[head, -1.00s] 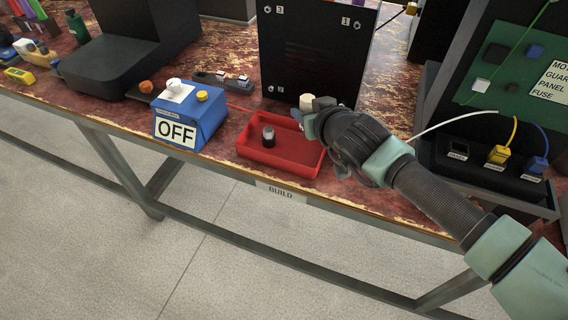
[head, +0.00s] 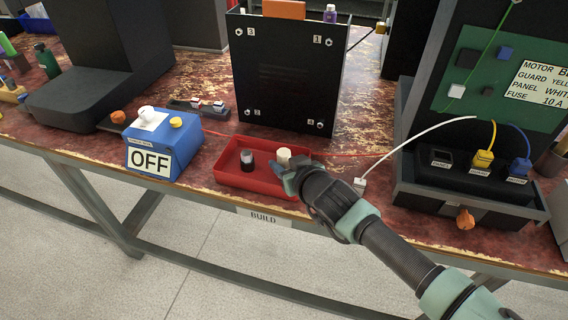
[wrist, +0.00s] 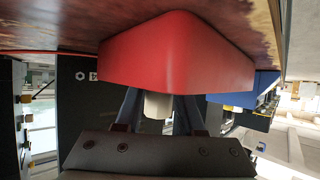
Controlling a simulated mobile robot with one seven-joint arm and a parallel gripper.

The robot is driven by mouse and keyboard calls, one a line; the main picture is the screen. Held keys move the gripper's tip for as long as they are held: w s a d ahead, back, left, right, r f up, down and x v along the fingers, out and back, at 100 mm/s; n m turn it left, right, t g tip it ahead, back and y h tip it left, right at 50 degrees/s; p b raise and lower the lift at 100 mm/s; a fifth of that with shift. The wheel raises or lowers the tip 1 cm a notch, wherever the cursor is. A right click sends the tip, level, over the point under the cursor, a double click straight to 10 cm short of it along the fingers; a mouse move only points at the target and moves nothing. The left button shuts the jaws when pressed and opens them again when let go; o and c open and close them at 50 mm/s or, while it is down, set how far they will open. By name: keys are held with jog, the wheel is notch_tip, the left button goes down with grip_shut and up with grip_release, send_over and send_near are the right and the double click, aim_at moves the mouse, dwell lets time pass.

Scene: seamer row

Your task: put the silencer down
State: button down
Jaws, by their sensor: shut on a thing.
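The silencer, a pale cream cylinder (head: 284,156), is in my gripper (head: 285,170) at the right end of the red tray (head: 234,183). It is upright, but I cannot tell whether it touches the tray floor. In the wrist view it shows as a pale stub (wrist: 157,105) between the fingers (wrist: 160,120), partly hidden by the tray wall (wrist: 180,55). My gripper is shut on it. A dark cylinder with a grey top (head: 247,163) stands in the tray, left of the silencer.
A blue OFF box (head: 160,146) stands left of the tray. A black numbered panel (head: 285,75) rises behind it. A black socket block (head: 470,168) with plugs and cables is at right. A white cable end (head: 360,185) lies right of my gripper.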

jog(key=shift+r, duration=0.1)
jog(key=c, duration=0.5)
grip_release()
